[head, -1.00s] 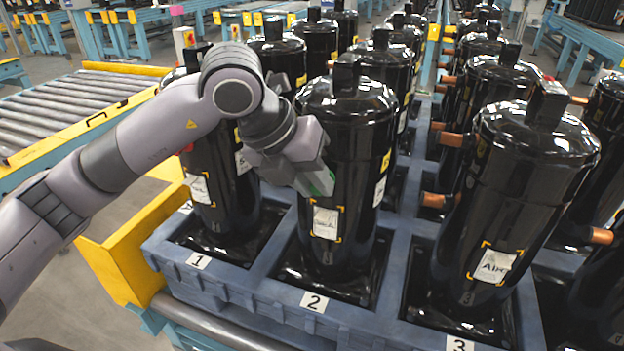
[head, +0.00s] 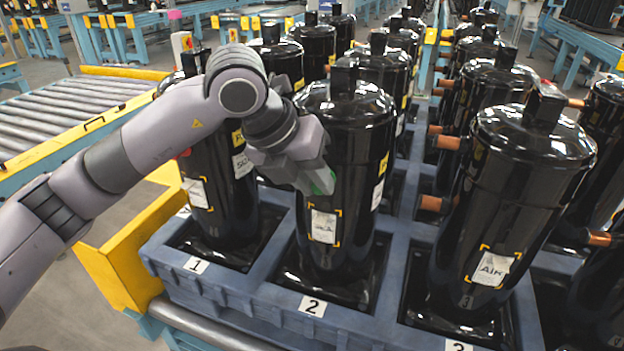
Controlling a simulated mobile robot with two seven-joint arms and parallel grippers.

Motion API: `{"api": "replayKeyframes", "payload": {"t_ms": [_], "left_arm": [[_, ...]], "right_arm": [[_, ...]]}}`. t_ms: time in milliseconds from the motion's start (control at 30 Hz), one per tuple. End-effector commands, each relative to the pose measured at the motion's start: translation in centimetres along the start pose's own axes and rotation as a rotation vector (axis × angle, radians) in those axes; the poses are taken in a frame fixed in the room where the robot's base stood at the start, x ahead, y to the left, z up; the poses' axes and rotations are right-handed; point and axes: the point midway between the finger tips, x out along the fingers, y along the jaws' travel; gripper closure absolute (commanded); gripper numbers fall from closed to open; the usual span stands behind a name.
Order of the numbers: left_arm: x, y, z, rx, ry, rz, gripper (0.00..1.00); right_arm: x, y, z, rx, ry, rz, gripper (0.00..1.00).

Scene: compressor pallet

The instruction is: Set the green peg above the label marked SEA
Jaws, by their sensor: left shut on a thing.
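My left gripper (head: 318,182) is shut on the green peg (head: 325,182), of which only a small green part shows between the fingers. The gripper is at the front of the black compressor in slot 2 (head: 345,130), just above its white label (head: 324,226) with yellow corner marks. That label's print is small and seems to read SEA. I cannot tell whether the peg touches the compressor. The compressor at slot 3 has a label reading AIR (head: 492,268). The label on the slot 1 compressor (head: 197,193) is not readable. My right gripper is not in view.
A blue pallet (head: 255,302) holds the compressors in slots numbered 1, 2 and 3 at the front. More black compressors with copper stubs stand behind and to the right. A roller conveyor (head: 60,112) with yellow rails lies at the left.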

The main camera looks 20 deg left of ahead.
Motion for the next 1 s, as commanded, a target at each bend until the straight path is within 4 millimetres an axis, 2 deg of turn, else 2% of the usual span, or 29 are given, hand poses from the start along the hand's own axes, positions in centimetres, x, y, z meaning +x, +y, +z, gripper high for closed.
{"api": "replayKeyframes", "payload": {"t_ms": [267, 300, 367, 400, 733, 1000], "left_arm": [[0.1, 0.0, 0.1, 0.000, -0.001, 0.000, 1.00], [0.1, 0.0, 0.1, 0.000, -0.001, 0.000, 0.71], [0.1, 0.0, 0.1, 0.000, -0.001, 0.000, 0.51], [0.1, 0.0, 0.1, 0.000, 0.000, 0.000, 0.47], [-0.4, 0.0, 0.1, 0.000, -0.001, 0.001, 0.47], [-4.5, 0.0, 0.2, 0.001, -0.005, 0.000, 0.47]], "right_arm": [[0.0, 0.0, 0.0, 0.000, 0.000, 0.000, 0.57], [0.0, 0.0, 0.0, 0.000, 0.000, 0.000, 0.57], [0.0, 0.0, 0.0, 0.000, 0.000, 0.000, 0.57], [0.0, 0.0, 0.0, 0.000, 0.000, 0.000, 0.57], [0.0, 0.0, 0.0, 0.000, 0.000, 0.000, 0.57], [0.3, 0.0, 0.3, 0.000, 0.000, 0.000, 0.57]]}}
